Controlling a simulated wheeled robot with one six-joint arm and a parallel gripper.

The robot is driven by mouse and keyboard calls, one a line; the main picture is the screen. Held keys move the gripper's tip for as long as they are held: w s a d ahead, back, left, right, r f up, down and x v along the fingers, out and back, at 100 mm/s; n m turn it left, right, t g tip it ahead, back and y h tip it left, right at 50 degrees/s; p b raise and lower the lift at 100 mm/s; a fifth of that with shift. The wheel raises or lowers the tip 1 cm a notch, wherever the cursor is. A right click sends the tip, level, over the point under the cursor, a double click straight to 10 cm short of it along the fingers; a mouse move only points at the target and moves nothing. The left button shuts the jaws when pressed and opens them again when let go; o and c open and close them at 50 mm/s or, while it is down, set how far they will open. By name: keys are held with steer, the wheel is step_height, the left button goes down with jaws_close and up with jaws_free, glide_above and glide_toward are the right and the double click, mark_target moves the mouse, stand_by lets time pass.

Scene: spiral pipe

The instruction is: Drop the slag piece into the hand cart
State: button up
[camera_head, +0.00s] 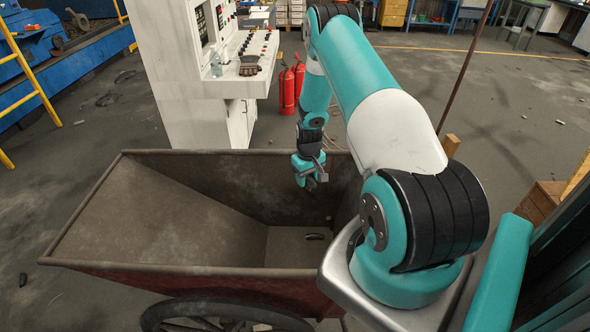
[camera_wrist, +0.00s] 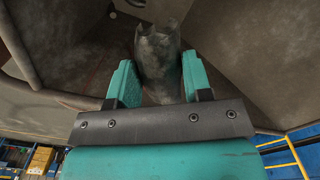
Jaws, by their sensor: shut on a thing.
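The hand cart (camera_head: 150,215) is a large brown metal tub with a dark red outer side, in the lower left and middle of the head view. My gripper (camera_head: 311,182) hangs over the right part of the tub, around rim height. In the wrist view, the teal fingers of my gripper (camera_wrist: 158,76) are closed on a grey, rough slag piece (camera_wrist: 158,48). The cart's inner walls (camera_wrist: 250,50) show behind it. In the head view the held piece is mostly hidden or too small to make out.
A small dark piece (camera_head: 314,236) lies on the tub's floor below my gripper. A white control cabinet (camera_head: 190,90) stands behind the cart, with red fire extinguishers (camera_head: 287,91) beside it. A wooden crate (camera_head: 542,203) is at the right. Open floor lies to the left.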

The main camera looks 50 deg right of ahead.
mark_target(308, 176)
steer(key=shift+w+f, duration=0.1)
steer(key=shift+f, duration=0.15)
step_height(308, 176, down, 5)
steer(key=b, duration=0.3)
steer(key=shift+f, duration=0.2)
steer(key=o, duration=1)
step_height(308, 176, up, 17)
steer(key=b, duration=0.3)
steer(key=shift+r+b, duration=0.2)
steer(key=shift+b, duration=0.1)
